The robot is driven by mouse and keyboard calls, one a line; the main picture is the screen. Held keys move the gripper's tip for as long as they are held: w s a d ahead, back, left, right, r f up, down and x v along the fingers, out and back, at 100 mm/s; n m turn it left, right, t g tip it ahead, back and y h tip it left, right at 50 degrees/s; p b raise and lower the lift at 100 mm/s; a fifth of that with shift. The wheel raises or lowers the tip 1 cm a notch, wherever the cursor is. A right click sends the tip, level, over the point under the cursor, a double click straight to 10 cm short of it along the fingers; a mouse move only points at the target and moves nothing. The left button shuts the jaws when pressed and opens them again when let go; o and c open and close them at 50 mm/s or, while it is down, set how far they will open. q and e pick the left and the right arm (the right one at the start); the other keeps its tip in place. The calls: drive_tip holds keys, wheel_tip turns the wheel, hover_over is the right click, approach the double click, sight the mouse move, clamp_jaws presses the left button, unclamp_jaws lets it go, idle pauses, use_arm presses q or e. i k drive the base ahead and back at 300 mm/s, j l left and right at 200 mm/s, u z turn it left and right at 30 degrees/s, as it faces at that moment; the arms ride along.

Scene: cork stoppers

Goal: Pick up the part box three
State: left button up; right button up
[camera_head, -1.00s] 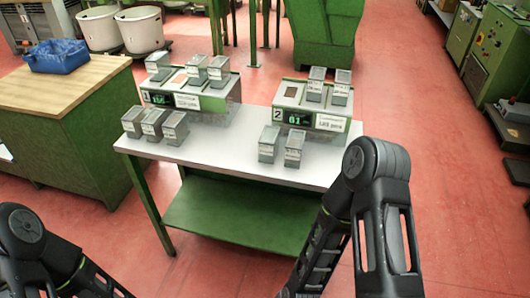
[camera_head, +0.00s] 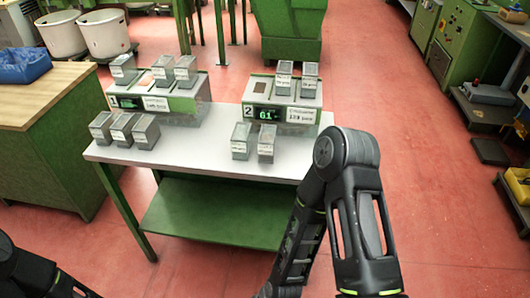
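Several grey part boxes with white labels stand on and around two scales on a white-topped table (camera_head: 195,152). Three boxes, the leftmost one (camera_head: 102,127) among them, stand in a row at the table's front left. Three more, including a middle one (camera_head: 163,72), are on scale 1 (camera_head: 170,103). Two boxes, one of them (camera_head: 284,78), are on scale 2 (camera_head: 300,115). Two others, a left one (camera_head: 241,141) and a right one (camera_head: 267,144), stand in front of scale 2. I cannot tell which is box three; the labels are too small. Both my grippers are out of view; only arm links show.
A wooden-topped green cabinet (camera_head: 50,95) with a blue bin (camera_head: 22,66) is at left. Green machines (camera_head: 470,45) and floor items stand at right. The red floor is open right of the table. The table's front middle is clear, with a green shelf below.

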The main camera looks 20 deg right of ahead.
sight(146, 134)
drive_tip(key=i+j+z, duration=0.1)
drive_tip(key=z, duration=0.35)
drive_tip(key=j+z, duration=0.2)
drive_tip(key=z, duration=0.2)
drive_tip(key=j+z, duration=0.2)
drive_tip(key=z, duration=0.25)
drive_tip(key=j+z, duration=0.2)
drive_tip(key=z, duration=0.2)
drive_tip(key=j+z, duration=0.1)
drive_tip(key=j, duration=0.3)
drive_tip(key=k+j+z, duration=0.1)
drive_tip(key=j, duration=0.3)
drive_tip(key=k+j+z, duration=0.15)
drive_tip(key=j, duration=0.25)
drive_tip(key=k+j+z, duration=0.1)
drive_tip(key=j, duration=0.25)
drive_tip(key=k+j+z, duration=0.1)
drive_tip(key=j, duration=0.3)
